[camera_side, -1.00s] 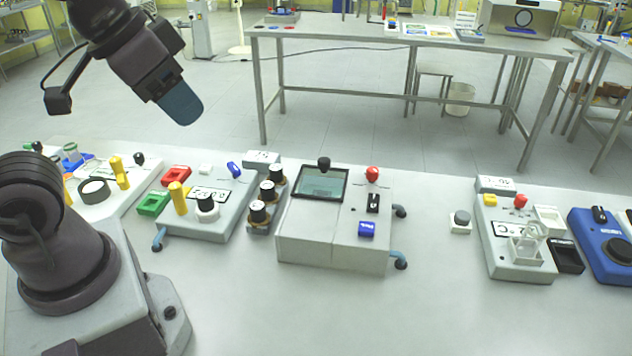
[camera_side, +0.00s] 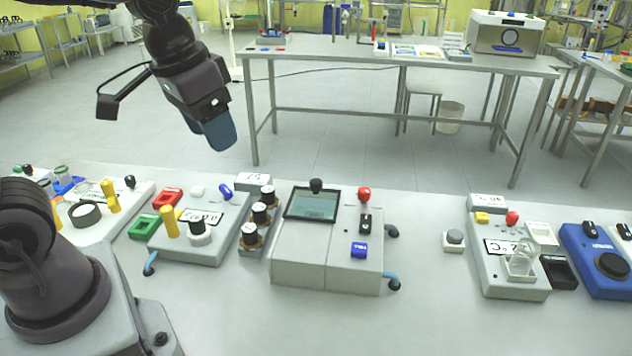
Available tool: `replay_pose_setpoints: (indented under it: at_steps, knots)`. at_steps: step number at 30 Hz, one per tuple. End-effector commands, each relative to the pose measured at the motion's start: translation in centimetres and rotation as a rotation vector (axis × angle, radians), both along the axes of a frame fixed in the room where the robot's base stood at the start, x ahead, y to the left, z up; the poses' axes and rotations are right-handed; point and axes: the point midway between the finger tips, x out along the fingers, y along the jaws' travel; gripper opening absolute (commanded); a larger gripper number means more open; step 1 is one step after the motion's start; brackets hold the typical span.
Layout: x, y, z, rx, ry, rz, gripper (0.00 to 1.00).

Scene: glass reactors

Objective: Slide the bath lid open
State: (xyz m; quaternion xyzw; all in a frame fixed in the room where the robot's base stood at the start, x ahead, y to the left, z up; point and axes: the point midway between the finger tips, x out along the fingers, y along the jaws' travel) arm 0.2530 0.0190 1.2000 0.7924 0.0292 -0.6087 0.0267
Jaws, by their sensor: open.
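The bath appears to be the grey box (camera_side: 300,264) in the middle of the bench. A dark-framed, glassy greenish panel (camera_side: 312,206) lies in its top left; it looks like the lid and covers the opening. A black knob (camera_side: 316,186) stands at the panel's far edge. My gripper (camera_side: 218,136) has blue fingers that point down and slightly right. It hangs in the air, up and left of the bath, apart from the lid and empty. The fingers overlap from this side, so the gap between them is hidden.
On the box's right are a red knob (camera_side: 364,194), a black switch (camera_side: 365,223) and a blue button (camera_side: 358,250). Several black-capped bottles (camera_side: 259,213) stand close to its left. A panel with yellow and black knobs (camera_side: 190,245) is further left.

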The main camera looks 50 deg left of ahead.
Motion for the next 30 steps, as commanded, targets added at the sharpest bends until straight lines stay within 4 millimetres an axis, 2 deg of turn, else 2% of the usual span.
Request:
replay_pose_setpoints:
  at_steps: [1,8,12,18,21,24,27,30]
  knots:
    - [1.7,0.6,-0.5,-0.006,0.040,0.021,0.57]
    - [9.4,3.3,-3.3,-0.026,0.166,0.107,0.57]
    - [14.1,5.3,-6.2,-0.037,0.232,0.164,0.57]
    - [19.9,8.2,-10.9,-0.048,0.293,0.242,0.57]
    - [22.2,9.2,-12.1,-0.051,0.294,0.273,0.57]
    - [23.8,9.5,-11.4,-0.050,0.269,0.289,0.57]
    - [24.5,9.6,-10.3,-0.052,0.246,0.301,0.57]
    - [24.3,9.5,-10.9,-0.055,0.261,0.313,0.57]
